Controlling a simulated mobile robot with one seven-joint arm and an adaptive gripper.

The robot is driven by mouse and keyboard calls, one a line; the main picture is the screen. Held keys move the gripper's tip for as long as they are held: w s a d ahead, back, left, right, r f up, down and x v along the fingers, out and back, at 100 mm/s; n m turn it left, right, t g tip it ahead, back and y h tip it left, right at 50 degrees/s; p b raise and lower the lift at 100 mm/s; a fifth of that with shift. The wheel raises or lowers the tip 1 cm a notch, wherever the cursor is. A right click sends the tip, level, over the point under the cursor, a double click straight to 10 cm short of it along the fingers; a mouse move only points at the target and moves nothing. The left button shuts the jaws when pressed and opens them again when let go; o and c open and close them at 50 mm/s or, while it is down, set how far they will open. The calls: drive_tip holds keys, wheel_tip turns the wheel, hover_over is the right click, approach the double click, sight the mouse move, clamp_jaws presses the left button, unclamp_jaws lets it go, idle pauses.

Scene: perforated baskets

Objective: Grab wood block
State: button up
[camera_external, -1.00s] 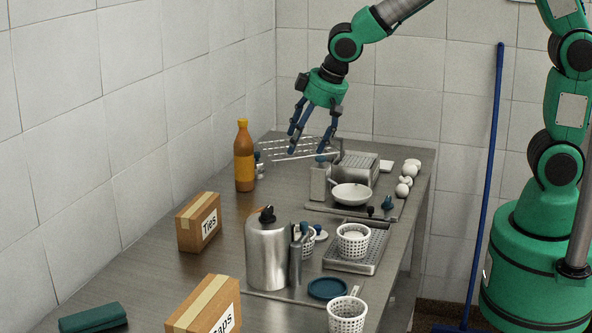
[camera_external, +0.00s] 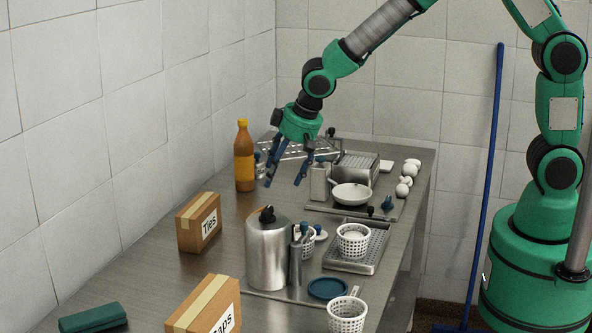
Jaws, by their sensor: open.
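I cannot make out a wood block in this view; it may be hidden behind other things or too small to tell. My gripper (camera_external: 284,178) is open and empty, with its blue fingers spread and pointing down. It is over the far part of the metal table (camera_external: 190,262), to the right of the orange-brown bottle (camera_external: 244,160) and left of a metal canister (camera_external: 319,182). Its fingers hide part of the wire rack (camera_external: 288,152) behind. I cannot tell its exact height above the table.
Cardboard boxes stand near, one marked Ties (camera_external: 198,222) and another (camera_external: 205,308) at the front. The table's left middle is clear.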

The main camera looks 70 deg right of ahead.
drive_tip(key=b+x, duration=0.1)
drive_tip(key=x, duration=0.6)
drive_tip(key=shift+w+f, duration=0.2)
drive_tip(key=shift+f, duration=0.05)
drive_tip(key=shift+b+x, duration=1.05)
drive_tip(key=shift+x, duration=1.6)
drive_tip(key=shift+s+d, duration=0.1)
drive_tip(key=c, duration=1.4)
drive_tip(key=shift+o, duration=0.2)
drive_tip(key=shift+r, duration=0.1)
